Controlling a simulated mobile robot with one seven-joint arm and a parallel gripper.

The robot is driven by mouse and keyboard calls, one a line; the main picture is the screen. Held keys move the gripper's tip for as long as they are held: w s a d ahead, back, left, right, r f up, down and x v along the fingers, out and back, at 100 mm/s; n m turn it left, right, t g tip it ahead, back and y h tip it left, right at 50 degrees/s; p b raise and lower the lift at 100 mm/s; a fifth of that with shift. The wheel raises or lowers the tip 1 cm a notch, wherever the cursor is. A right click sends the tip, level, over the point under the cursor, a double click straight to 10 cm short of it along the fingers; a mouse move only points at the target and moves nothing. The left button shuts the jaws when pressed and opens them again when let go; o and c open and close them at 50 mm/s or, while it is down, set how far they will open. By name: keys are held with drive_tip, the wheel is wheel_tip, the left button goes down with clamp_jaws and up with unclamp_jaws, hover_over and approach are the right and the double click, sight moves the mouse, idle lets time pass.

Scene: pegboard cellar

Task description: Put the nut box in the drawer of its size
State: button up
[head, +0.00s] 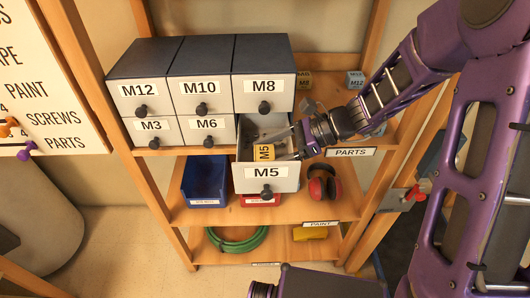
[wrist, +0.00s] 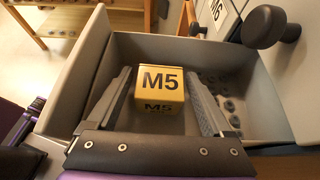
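The nut box (head: 264,152) is a yellow block labelled M5. It is inside the pulled-out drawer marked M5 (head: 284,181), and the wrist view shows the box (wrist: 160,84) from above, near the drawer's middle. My gripper (head: 272,147) reaches into this drawer from the right. In the wrist view its two grey fingers (wrist: 161,85) stand on either side of the box, with narrow gaps showing beside it. The drawer's label matches the box. The box's underside is hidden.
Closed drawers M12 (head: 140,90), M10 (head: 202,88), M8 (head: 264,86), M3 (head: 152,125) and M6 (head: 207,124) surround the open one. Small nuts (wrist: 229,106) lie in the open drawer. Below are a blue bin (head: 205,181) and red earmuffs (head: 324,182).

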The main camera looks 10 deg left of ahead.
drive_tip(key=shift+o, duration=0.4)
drive_tip(key=shift+r, duration=0.1)
drive_tip(key=shift+d+r, duration=0.1)
drive_tip(key=shift+r, duration=0.1)
drive_tip(key=p+v, duration=0.2)
drive_tip(key=v, duration=0.9)
drive_tip(key=shift+d, duration=0.4)
drive_tip(key=shift+w, duration=0.1)
